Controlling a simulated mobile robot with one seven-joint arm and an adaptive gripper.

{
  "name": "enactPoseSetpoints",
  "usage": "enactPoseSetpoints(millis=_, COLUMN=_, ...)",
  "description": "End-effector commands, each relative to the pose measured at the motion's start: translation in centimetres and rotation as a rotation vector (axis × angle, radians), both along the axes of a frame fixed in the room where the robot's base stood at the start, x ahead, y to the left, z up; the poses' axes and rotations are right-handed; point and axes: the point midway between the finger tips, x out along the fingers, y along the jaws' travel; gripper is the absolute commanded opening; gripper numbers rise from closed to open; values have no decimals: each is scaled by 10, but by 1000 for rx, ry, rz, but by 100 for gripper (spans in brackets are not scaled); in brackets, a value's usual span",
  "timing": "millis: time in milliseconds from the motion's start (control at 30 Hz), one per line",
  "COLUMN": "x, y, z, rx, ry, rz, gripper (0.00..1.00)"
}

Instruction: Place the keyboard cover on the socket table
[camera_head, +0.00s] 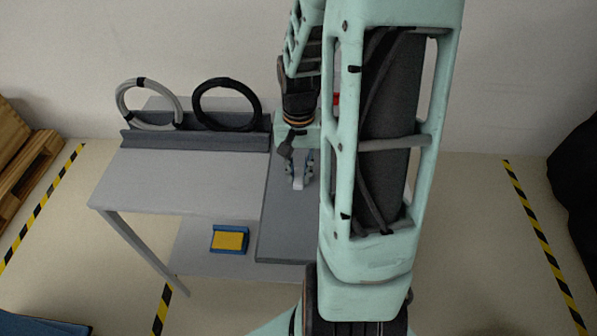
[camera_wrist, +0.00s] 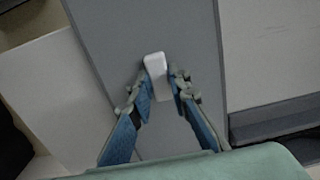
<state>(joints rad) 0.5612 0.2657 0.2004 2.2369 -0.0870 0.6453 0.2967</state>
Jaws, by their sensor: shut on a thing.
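A long dark grey flat panel, which I take for the keyboard cover (camera_head: 284,218), lies at the right side of the light grey table (camera_head: 180,182), partly hidden behind my arm. Its near end reaches past the table's front edge in the head view. My gripper (camera_head: 300,172) is shut on the small white handle (camera_head: 299,184) on the panel's top. In the wrist view my gripper (camera_wrist: 161,84) has its blue fingers on both sides of the white handle (camera_wrist: 155,66), with the panel (camera_wrist: 190,30) beneath. I cannot tell whether the panel touches the tabletop.
A grey coil (camera_head: 121,104) and a black coil (camera_head: 197,101) stand at the table's back ledge (camera_head: 195,141). A blue and yellow box (camera_head: 229,240) lies on the lower shelf (camera_head: 200,262). Wooden pallets (camera_head: 28,145) stand at the left. The tabletop left of the panel is clear.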

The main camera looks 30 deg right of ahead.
Motion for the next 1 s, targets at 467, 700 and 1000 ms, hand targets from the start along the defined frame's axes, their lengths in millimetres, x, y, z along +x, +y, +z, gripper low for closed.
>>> enactPoseSetpoints(millis=467, x=0, y=0, z=-3, rx=0, ry=0, rz=0, gripper=34)
enactPoseSetpoints(millis=700, x=1, y=-1, z=8, rx=-2, ry=-3, rz=-1, gripper=34)
enactPoseSetpoints(millis=1000, x=1, y=0, z=71, rx=-3, ry=-6, rz=0, gripper=34)
